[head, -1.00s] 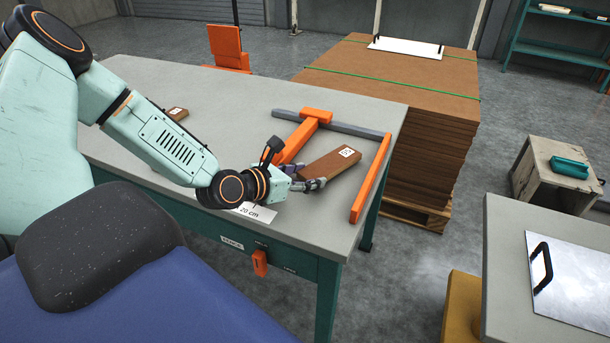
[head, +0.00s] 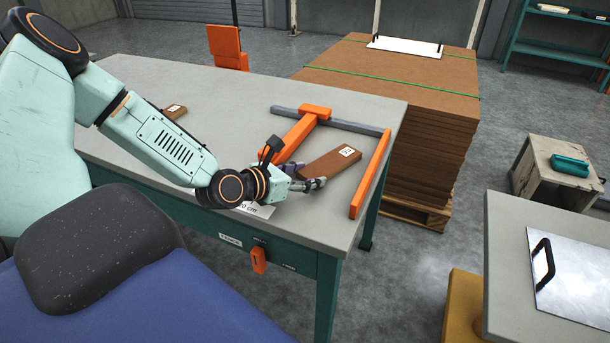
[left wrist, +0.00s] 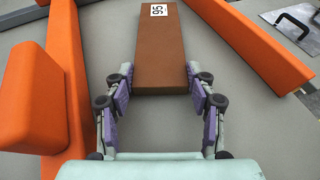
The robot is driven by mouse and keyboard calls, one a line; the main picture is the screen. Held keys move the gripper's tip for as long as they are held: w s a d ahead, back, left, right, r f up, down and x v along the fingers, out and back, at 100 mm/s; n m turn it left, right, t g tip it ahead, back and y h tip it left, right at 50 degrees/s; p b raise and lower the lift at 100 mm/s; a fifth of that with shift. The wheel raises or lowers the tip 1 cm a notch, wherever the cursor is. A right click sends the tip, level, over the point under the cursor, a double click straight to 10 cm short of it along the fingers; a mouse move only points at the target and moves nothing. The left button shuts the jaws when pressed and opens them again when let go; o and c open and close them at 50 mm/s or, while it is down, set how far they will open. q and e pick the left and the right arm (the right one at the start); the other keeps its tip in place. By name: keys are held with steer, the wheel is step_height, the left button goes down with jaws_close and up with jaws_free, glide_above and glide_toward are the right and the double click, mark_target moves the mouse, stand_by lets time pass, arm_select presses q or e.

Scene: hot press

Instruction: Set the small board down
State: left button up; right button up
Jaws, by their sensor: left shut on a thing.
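The small brown board (head: 329,166) with a white number label is level at the grey table top (head: 235,90), between two orange bars. I cannot tell if a thin gap is left under it. In the left wrist view the board (left wrist: 160,50) points away from me. My left gripper (head: 306,174) is at its near end, with its fingertips on either side of the board's edges (left wrist: 160,75). It is shut on the board. My right gripper is not in view.
One orange bar (head: 300,137) lies left of the board, another (head: 371,175) right of it near the table edge. A grey rail (head: 350,126) runs behind. Another brown block (head: 176,112) lies at the left. A sheet stack (head: 420,85) stands beyond the table.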

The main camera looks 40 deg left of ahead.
arm_select(q)
steer(key=o, duration=1)
steer(key=shift+s+f, duration=0.1)
steer(key=shift+f, duration=0.15)
steer(key=o, duration=0.4)
steer(key=shift+f, duration=0.1)
steer(key=shift+o, duration=0.2)
